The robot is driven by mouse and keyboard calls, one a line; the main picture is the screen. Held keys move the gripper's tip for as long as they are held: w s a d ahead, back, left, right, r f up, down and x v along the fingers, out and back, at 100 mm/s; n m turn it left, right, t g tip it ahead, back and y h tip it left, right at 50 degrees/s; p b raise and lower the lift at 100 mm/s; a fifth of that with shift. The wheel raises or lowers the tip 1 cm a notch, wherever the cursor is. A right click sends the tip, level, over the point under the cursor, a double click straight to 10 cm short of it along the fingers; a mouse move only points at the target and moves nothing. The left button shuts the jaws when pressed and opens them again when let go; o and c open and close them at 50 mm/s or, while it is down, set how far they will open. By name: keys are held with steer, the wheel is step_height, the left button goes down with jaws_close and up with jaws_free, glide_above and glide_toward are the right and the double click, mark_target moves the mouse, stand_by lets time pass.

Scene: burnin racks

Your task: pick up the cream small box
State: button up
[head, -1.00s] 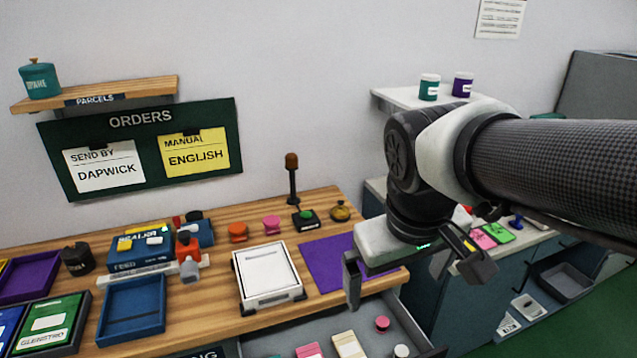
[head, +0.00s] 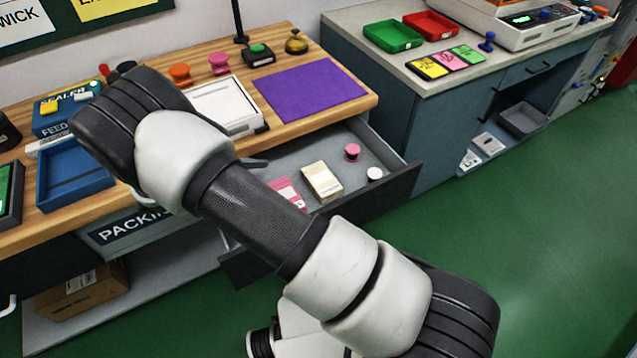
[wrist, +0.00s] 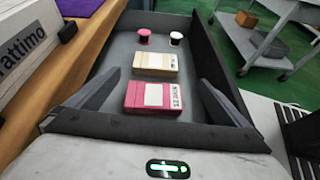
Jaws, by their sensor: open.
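The cream small box (head: 322,181) lies flat in the open drawer (head: 392,176), between a pink box and two small round items. It also shows in the wrist view (wrist: 155,64), beyond the pink box. My gripper (wrist: 153,98) is open, its two fingers spread to either side of the pink box, with the cream box farther off beyond the fingertips. No object is between the fingers in a grip. In the head view my arm hides most of the gripper; only a dark finger tip shows by the drawer's left side.
The pink box (wrist: 154,95) lies nearest in the drawer. A pink spool (head: 352,152) and a white round item (head: 374,174) lie beyond the cream box. Drawer walls stand close on both sides. A purple mat (head: 309,91) is on the wooden bench above.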

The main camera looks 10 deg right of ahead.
steer(key=shift+a+f+n+t, duration=0.25)
steer(key=shift+f+n+t, duration=0.05)
steer(key=shift+f, duration=0.6)
steer(key=shift+d+f+h, duration=0.15)
steer(key=shift+f+h, duration=0.1)
steer(key=shift+h, duration=0.05)
steer(key=b, duration=0.2)
glide_toward(326, 176)
steer(key=shift+w+d+f, duration=0.25)
steer(key=shift+d+f, duration=0.75)
steer(key=shift+d, duration=0.15)
steer(key=shift+r+b+x, duration=0.15)
steer(key=shift+r+x, duration=0.05)
steer(key=shift+x, duration=1.2)
steer(key=shift+r+b+x, duration=0.15)
steer(key=shift+r+x, duration=0.05)
steer(key=shift+x, duration=1.15)
steer(key=shift+w+d, duration=0.15)
steer(key=c, duration=0.8)
